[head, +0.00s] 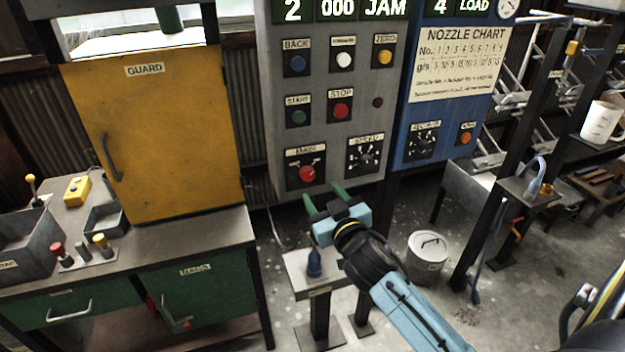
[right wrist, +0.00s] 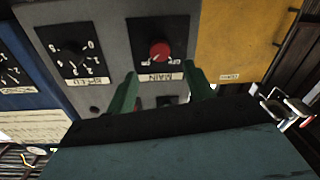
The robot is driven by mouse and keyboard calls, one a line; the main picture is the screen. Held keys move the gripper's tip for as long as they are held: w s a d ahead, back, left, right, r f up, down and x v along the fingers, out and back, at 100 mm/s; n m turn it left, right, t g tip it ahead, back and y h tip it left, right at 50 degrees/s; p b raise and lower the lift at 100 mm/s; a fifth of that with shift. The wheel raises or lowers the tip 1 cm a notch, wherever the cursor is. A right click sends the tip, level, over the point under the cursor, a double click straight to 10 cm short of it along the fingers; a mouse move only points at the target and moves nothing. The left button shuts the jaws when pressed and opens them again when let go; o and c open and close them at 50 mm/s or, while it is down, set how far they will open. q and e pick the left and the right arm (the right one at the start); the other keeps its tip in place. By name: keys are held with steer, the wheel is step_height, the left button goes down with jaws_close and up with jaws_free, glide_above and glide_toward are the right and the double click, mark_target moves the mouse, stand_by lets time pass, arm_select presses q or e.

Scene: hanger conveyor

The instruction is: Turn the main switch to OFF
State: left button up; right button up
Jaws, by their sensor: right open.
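The main switch (head: 306,174) is a round red knob on a black plate labelled MAIN, low on the left of the grey control panel (head: 325,120). The knob also shows in the right wrist view (right wrist: 160,51), where the panel appears upside down. Its exact setting is too small to read. My right gripper (head: 323,195) is open and empty, just below the switch plate, its green fingers pointing at the panel. In the right wrist view the fingers (right wrist: 161,80) stand apart on either side of the knob's line, not touching it. My left gripper is not in view.
The SPEED dial (head: 364,155) is right of the switch, and the START (head: 298,117) and STOP (head: 341,110) buttons are above. A yellow guard door (head: 150,140) stands left. A small stand with a blue bottle (head: 314,262) and a lidded bin (head: 427,258) are below.

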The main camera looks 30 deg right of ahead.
mark_target(309, 176)
steer(key=w, duration=0.3)
steer(key=w+d, duration=0.1)
steer(key=w, duration=0.2)
steer(key=shift+w+d, duration=0.1)
steer(key=shift+w, duration=0.1)
steer(key=c, duration=1)
